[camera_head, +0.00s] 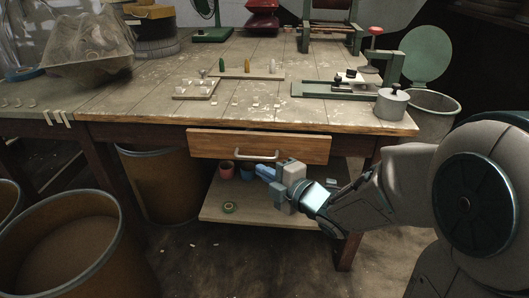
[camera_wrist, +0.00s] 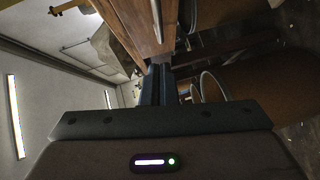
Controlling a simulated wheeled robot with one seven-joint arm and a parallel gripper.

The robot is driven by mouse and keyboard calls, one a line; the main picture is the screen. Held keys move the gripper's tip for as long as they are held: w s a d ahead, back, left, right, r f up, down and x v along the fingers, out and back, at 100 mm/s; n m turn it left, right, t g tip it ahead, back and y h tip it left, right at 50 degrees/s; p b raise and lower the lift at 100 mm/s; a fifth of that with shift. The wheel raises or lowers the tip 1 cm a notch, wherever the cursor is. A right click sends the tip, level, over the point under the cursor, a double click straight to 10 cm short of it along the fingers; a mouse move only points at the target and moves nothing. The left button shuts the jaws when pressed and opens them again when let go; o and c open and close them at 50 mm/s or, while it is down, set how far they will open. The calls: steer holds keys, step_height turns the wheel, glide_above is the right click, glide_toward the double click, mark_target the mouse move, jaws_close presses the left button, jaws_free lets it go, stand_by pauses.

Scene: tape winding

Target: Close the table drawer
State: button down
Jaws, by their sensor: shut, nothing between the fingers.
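The table drawer (camera_head: 225,145) has a brown wooden front with a pale metal handle (camera_head: 258,156). It sits under the wooden table top (camera_head: 240,115) and appears to stand slightly proud of the table edge. How far it is out is hard to tell. My gripper (camera_head: 264,171) is shut and empty, just below and to the right of the handle, pointing left. I cannot tell whether it touches the drawer. In the wrist view the shut fingers (camera_wrist: 160,84) point towards the wooden drawer front (camera_wrist: 143,24), with the handle (camera_wrist: 158,20) beside it.
Large bins (camera_head: 65,245) stand at the left. The table top carries trays and a grey lidded pot (camera_head: 391,104). Floor in front is mostly clear.

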mark_target(253, 158)
steer(key=shift+w+a+p, duration=0.35)
steer(key=shift+a+p, duration=0.1)
steer(key=shift+p, duration=2.65)
steer(key=shift+w+d+f+b, duration=0.1)
steer(key=shift+w+f+b, duration=0.2)
steer(key=shift+w, duration=0.7)
steer(key=shift+w+f+b, duration=0.15)
steer(key=shift+w+f, duration=0.2)
steer(key=shift+w, duration=0.65)
